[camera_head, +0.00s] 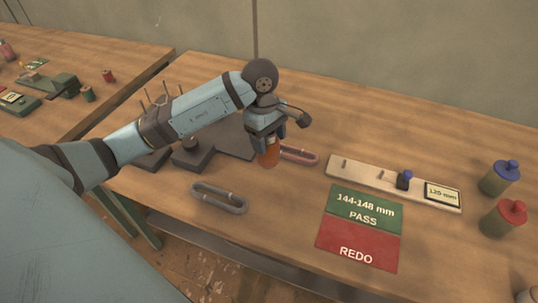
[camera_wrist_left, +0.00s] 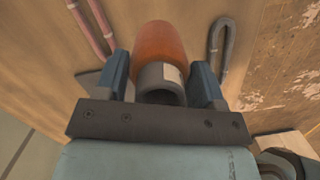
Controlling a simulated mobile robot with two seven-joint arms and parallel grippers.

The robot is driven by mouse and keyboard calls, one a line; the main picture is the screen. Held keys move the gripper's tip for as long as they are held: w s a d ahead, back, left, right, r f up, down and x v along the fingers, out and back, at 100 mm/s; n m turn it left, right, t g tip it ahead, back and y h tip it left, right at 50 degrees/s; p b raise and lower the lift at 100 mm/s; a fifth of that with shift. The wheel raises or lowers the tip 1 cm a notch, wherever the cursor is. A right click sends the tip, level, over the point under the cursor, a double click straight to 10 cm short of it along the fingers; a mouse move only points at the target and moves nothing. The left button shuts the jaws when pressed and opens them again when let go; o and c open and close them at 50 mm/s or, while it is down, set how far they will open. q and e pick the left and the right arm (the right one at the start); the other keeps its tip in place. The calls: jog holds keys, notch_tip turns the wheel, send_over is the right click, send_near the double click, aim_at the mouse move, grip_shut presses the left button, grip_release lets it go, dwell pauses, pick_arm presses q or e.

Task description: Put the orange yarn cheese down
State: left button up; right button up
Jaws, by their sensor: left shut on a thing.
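The orange yarn cheese (camera_head: 270,154) hangs below my left gripper (camera_head: 266,136), which is shut on it above the wooden table. In the left wrist view the orange yarn cheese (camera_wrist_left: 162,52) sits between the two blue fingers of my left gripper (camera_wrist_left: 165,82), with a grey tube end showing towards the camera. Whether its lower end touches the table is not clear. My right gripper is in neither view.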

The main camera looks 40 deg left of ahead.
pick_arm(q)
jog(key=shift+f, duration=3.2)
jog(key=shift+f, duration=0.25)
jog(key=o, duration=1)
jog(key=shift+r, duration=0.1)
jog(key=shift+c, duration=0.2)
jog(key=r, duration=0.4)
jog(key=a+r, duration=0.1)
jog(key=r, duration=0.7)
jog(key=shift+w+a+r, duration=0.1)
jog(key=shift+w+a, duration=0.05)
jog(key=shift+a, duration=0.2)
